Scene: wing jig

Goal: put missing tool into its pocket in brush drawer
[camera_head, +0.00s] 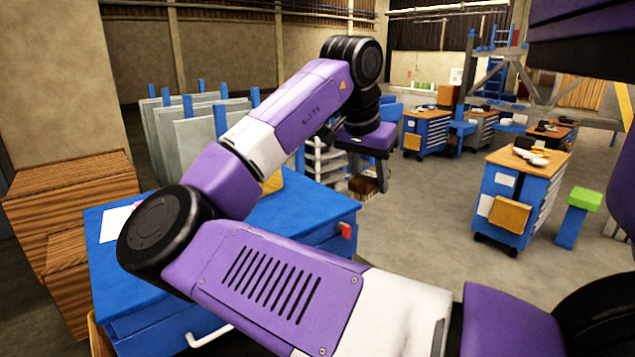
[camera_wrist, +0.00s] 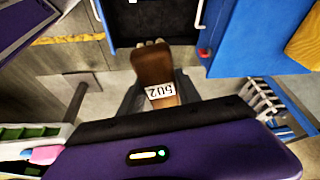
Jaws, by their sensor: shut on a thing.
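My gripper (camera_head: 362,180) is shut on a brown tool (camera_head: 364,187), held in the air beyond the blue cabinet in the head view. In the wrist view the brown tool (camera_wrist: 152,66) sits between the dark fingers of my gripper (camera_wrist: 159,88). It carries a white label with 502, seen upside down, and has pale tips at its far end. An open drawer (camera_wrist: 125,35) with a dark inside and blue sides shows at the top of the wrist view, ahead of the tool. Its pockets are mostly cut off by the frame.
A blue cabinet (camera_head: 120,270) with a red part stands below my arm. A rack of grey panels (camera_head: 165,135) is behind it. Blue tool carts (camera_head: 500,205) and a green-topped stool (camera_head: 585,200) stand at right. Racks with trays flank the gripper in the wrist view.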

